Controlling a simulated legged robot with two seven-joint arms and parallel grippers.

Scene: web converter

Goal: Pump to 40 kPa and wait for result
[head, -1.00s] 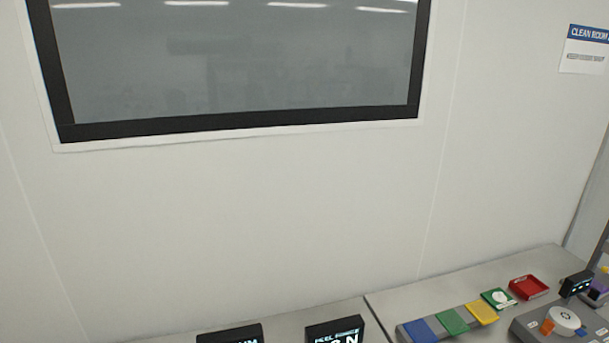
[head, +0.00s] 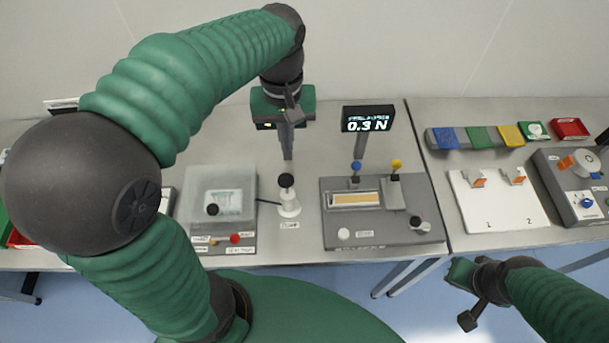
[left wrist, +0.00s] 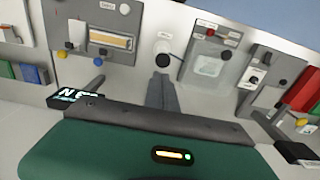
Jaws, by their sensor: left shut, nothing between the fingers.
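The pump (head: 289,206) is a small white post with a black knob (head: 287,181) on the bench. It also shows in the left wrist view (left wrist: 162,47). To its left is a chamber with a clear lid (head: 222,185), with small red and yellow controls at its front. My left gripper (head: 288,156) points down just behind the knob, fingers together and empty; they also show in the left wrist view (left wrist: 161,84). I cannot tell whether they touch the knob. No kPa reading is visible. My right gripper (head: 463,285) is low at right; its fingers are unclear.
A peel tester (head: 335,232) with a display (head: 368,119) reading 0.3 N stands right of the pump. Farther right are coloured blocks (head: 478,138), a white board (head: 497,211) and a grey control box (head: 570,180). Some bare bench lies around the pump.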

